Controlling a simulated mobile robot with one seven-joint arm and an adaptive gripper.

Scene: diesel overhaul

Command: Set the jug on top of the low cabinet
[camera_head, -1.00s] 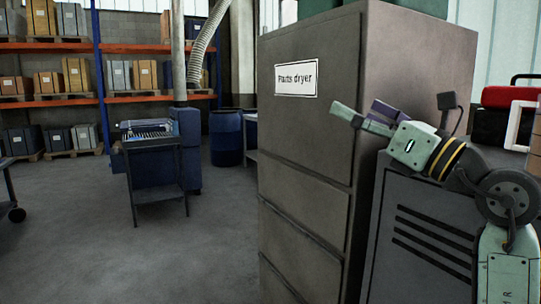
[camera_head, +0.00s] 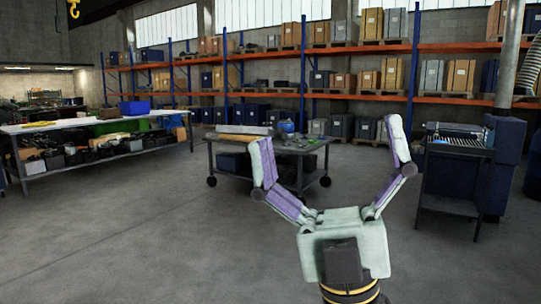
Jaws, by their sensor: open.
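My gripper (camera_head: 330,142) is raised in the lower middle of the view. Its two purple and white fingers are spread wide with nothing between them. I cannot make out a jug for certain. A small blue object (camera_head: 286,126) stands on the wheeled cart beyond the gripper, too small to identify. I cannot pick out the low cabinet in this view.
The wheeled cart (camera_head: 262,146) stands ahead across open concrete floor. A long workbench (camera_head: 60,127) with a blue bin (camera_head: 134,108) is at left. A dark metal stand (camera_head: 455,152) is at right. Loaded shelving (camera_head: 345,92) lines the back.

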